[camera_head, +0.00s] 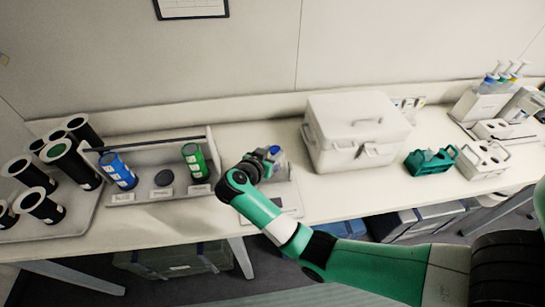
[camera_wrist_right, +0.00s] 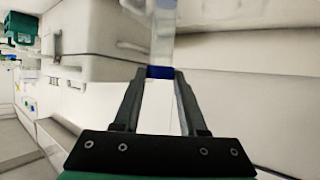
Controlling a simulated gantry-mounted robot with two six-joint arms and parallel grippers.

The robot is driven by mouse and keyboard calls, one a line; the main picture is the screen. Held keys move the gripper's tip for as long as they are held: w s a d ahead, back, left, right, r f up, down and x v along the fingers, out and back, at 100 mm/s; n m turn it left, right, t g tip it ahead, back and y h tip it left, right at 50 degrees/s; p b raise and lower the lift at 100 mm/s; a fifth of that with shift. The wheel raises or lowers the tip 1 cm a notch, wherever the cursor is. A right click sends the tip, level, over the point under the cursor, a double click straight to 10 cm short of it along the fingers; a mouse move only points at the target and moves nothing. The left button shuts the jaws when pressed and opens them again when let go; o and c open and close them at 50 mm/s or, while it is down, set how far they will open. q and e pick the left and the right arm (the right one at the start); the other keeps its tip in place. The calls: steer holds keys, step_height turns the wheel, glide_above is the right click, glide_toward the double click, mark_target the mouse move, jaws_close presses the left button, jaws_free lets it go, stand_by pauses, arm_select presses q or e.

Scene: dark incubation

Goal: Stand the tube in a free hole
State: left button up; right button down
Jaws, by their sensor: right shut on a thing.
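My right gripper (camera_head: 268,156) is over the bench in the middle of the head view. In the right wrist view, the right gripper (camera_wrist_right: 160,76) is shut on a clear tube (camera_wrist_right: 163,42) with a dark blue band between the fingertips. In the head view, the tube is mostly hidden by the gripper, with a bit of blue showing there. A grey stand (camera_head: 286,206) is partly visible below and behind the gripper. A white rack (camera_head: 485,162) and a green rack (camera_head: 430,163) stand at the right. My left gripper is not in view.
A large white box (camera_head: 355,130) stands right of the gripper. On the left, a handled carrier (camera_head: 145,195) holds a blue container (camera_head: 118,171), a dark round spot (camera_head: 163,178) and a green container (camera_head: 195,162). Several black cylinders (camera_head: 40,207) stand in a tray at far left.

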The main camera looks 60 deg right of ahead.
steer(key=shift+f, duration=1)
steer(key=shift+c, duration=2.2)
jaws_free()
steer(key=shift+f, duration=0.15)
steer(key=shift+a+r, duration=0.15)
steer(key=shift+r, duration=0.1)
steer(key=v, duration=1.1)
steer(key=shift+a, duration=0.3)
steer(key=shift+r, duration=0.2)
